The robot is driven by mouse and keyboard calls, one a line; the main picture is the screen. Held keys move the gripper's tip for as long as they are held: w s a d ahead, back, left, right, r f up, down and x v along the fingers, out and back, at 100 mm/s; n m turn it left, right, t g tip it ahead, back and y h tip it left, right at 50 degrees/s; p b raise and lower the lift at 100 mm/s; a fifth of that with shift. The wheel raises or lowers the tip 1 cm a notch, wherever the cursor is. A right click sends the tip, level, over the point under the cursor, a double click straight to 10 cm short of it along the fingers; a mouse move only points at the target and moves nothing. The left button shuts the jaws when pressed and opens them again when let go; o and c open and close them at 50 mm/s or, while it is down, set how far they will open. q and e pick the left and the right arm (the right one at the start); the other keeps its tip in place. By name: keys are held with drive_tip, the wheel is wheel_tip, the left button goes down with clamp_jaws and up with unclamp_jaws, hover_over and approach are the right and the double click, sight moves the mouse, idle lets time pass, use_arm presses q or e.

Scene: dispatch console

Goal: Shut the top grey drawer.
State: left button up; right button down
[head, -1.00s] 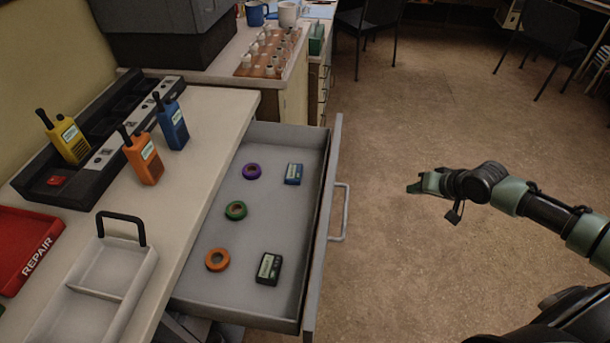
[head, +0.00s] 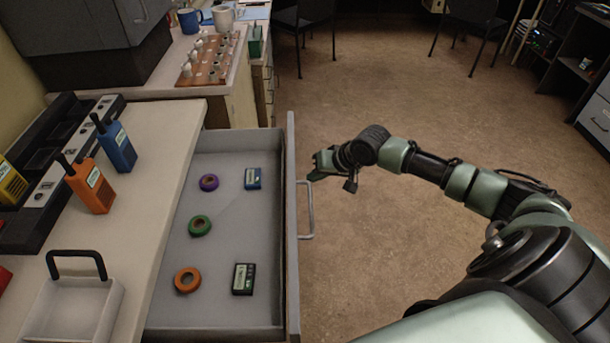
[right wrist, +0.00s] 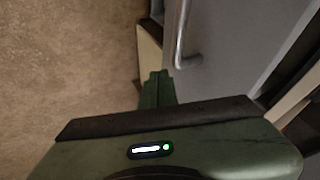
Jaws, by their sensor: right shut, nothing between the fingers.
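The top grey drawer (head: 222,308) is pulled out from under the counter in the head view. Its front panel (head: 292,220) carries a bar handle (head: 307,210) on the right side. The handle also shows in the right wrist view (right wrist: 181,40). My right gripper (head: 316,167) is shut and empty. It is near the far end of the drawer front, just beyond the handle in the picture. In the right wrist view its closed fingertips (right wrist: 158,76) point toward the drawer front; I cannot tell if they touch it. My left gripper is not in view.
The drawer holds purple (head: 208,182), green (head: 200,225) and orange tape rolls (head: 188,280), a blue pack (head: 252,178) and a black pack (head: 243,279). Radios and a white tray (head: 70,312) are on the counter (head: 150,180). The floor (head: 390,100) to the right is clear.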

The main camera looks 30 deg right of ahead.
drive_tip(key=shift+w+a+r, duration=0.1)
drive_tip(key=shift+w+a, duration=0.25)
drive_tip(key=shift+a, duration=0.25)
drive_tip(key=shift+w+a, duration=0.35)
drive_tip(key=shift+a, duration=0.25)
drive_tip(key=w+a+p, duration=0.1)
drive_tip(key=w+a, duration=0.1)
drive_tip(key=a, duration=0.1)
drive_tip(key=w+a+p, duration=0.1)
drive_tip(key=w+a, duration=0.1)
drive_tip(key=a, duration=0.2)
drive_tip(key=w+a+p, duration=0.1)
drive_tip(key=w+a, duration=0.1)
drive_tip(key=a, duration=0.1)
drive_tip(key=shift+w+a+r+p, duration=0.2)
drive_tip(key=shift+a+r+p, duration=0.05)
drive_tip(key=shift+a+p, duration=0.1)
hover_over(219, 195)
drive_tip(key=shift+f+b, duration=0.2)
drive_tip(key=shift+b, duration=0.15)
